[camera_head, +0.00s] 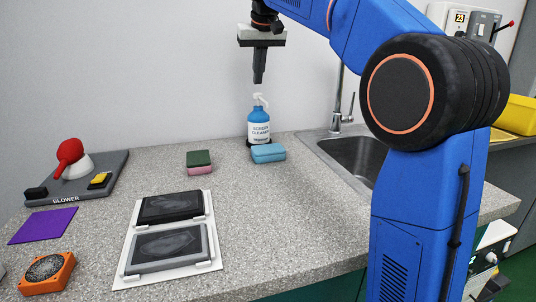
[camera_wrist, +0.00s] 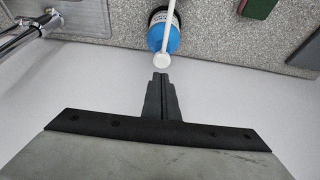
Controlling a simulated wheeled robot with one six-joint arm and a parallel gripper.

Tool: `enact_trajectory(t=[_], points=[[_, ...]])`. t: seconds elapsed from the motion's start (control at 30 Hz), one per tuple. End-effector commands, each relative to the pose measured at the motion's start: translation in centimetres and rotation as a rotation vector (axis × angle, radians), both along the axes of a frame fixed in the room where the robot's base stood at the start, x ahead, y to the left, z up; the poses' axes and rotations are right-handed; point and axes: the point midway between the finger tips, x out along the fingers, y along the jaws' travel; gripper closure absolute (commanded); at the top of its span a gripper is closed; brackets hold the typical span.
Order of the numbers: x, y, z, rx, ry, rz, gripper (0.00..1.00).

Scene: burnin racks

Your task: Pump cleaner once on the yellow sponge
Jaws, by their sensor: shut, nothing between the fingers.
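The cleaner bottle (camera_head: 259,127) is blue with a white pump head and a label reading "SCREEN CLEANER". It stands upright at the back of the counter, near the wall. In the wrist view the bottle (camera_wrist: 157,34) shows beneath its white pump top (camera_wrist: 162,60). My gripper (camera_head: 259,81) is shut and empty, pointing down just above the pump, with a small gap in the head view. Its fingertips (camera_wrist: 161,76) appear close beside the pump top. A blue sponge (camera_head: 268,153) lies in front of the bottle. I see no clearly yellow sponge.
A green-and-pink sponge (camera_head: 199,162) lies left of the bottle. A sink (camera_head: 352,158) with a tap (camera_head: 338,100) is at the right. A white tray (camera_head: 126,266) with two dark devices lies in front. A grey blower board (camera_head: 112,168) bears a small yellow block (camera_head: 99,181).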

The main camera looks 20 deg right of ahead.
Motion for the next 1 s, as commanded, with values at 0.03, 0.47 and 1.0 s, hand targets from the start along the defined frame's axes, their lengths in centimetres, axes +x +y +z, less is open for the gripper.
enact_trajectory(t=[0.03,0.47,1.0], points=[[0.0,0.0,0.5,0.000,-0.002,0.000,1.00],[0.0,0.0,3.8,0.000,-0.001,0.000,1.00],[0.0,0.0,4.4,0.000,-0.001,0.000,1.00]])
